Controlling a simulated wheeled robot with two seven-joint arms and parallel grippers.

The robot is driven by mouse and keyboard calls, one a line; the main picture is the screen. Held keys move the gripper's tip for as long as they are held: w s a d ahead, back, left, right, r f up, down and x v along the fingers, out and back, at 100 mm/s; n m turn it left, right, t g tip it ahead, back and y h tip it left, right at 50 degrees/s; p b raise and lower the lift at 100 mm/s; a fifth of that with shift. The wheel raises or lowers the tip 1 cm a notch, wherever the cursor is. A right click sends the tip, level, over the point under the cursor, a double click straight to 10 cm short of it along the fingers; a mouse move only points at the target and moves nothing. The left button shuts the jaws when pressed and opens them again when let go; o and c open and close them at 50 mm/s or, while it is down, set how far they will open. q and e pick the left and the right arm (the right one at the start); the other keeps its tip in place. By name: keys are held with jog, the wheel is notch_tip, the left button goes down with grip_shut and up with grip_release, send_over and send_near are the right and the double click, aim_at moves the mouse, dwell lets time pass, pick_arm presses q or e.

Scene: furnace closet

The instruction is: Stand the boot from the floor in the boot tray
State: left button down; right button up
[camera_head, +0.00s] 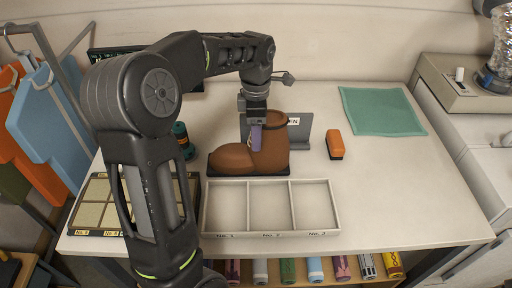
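A brown boot (237,158) stands upright on the table, toe to the left and shaft to the right. A dark flat edge (213,170) shows under it. It looks like the boot tray, but I cannot tell it surely from the sole. My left gripper (254,122) points down at the boot's shaft, over its left side. A small purple piece (256,138) shows just below the gripper, in front of the shaft. I cannot tell whether the fingers are closed on it or on the boot. My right gripper is not in view.
A white three-compartment tray (270,234) lies in front, empty. A beige gridded box (95,205) is at left, partly behind my arm. A grey sign (303,130) stands behind the boot. An orange block (335,145), green cloth (382,111) and dark green spool (181,135) lie around.

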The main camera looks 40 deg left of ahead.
pick_arm(q)
jog(key=shift+r, duration=0.15)
jog(key=shift+r, duration=0.3)
notch_tip(320, 180, up, 6)
jog(key=shift+w+f+b, duration=0.1)
jog(key=shift+b, duration=0.3)
notch_tip(320, 180, up, 3)
jog(key=shift+p, duration=1)
jog(key=shift+r+p, duration=0.3)
jog(key=shift+f, duration=0.15)
